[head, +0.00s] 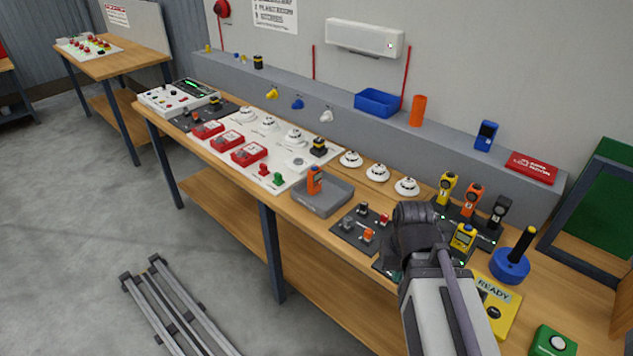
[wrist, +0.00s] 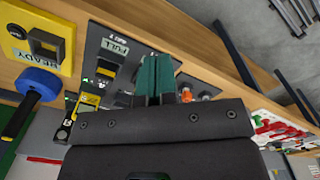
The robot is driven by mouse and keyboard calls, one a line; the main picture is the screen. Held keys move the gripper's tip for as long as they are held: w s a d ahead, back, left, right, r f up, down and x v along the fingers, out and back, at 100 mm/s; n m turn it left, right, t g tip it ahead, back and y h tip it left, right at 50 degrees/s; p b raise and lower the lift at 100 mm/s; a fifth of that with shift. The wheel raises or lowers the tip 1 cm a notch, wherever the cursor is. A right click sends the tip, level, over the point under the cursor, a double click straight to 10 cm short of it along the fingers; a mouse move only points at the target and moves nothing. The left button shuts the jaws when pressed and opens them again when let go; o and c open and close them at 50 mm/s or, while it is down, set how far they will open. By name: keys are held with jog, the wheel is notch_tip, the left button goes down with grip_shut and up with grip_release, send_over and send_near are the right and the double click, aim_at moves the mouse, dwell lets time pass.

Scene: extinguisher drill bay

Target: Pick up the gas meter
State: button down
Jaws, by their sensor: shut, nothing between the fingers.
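A yellow handheld device with a small screen (head: 464,236), which looks like the gas meter, stands upright on the dark docking plates, just right of my wrist in the head view. In the wrist view a yellow device (wrist: 88,102) shows left of my fingers, partly cut off by my gripper body; I take it for the same one. My gripper (wrist: 156,78) is shut and empty, its teal fingers together over the bench beside the dark plate marked FULL (wrist: 114,46). In the head view my arm hides the fingers and part of the plates.
Yellow, orange and black handhelds (head: 472,200) stand in a row behind. A blue base with a black handle (head: 510,265) and a yellow READY plate (head: 497,303) lie to the right. A grey tray (head: 322,200) with an orange device and a switch board (head: 352,233) are left.

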jog(key=c, duration=1.8)
grip_release()
jog(key=o, duration=1.6)
jog(key=shift+c, duration=0.2)
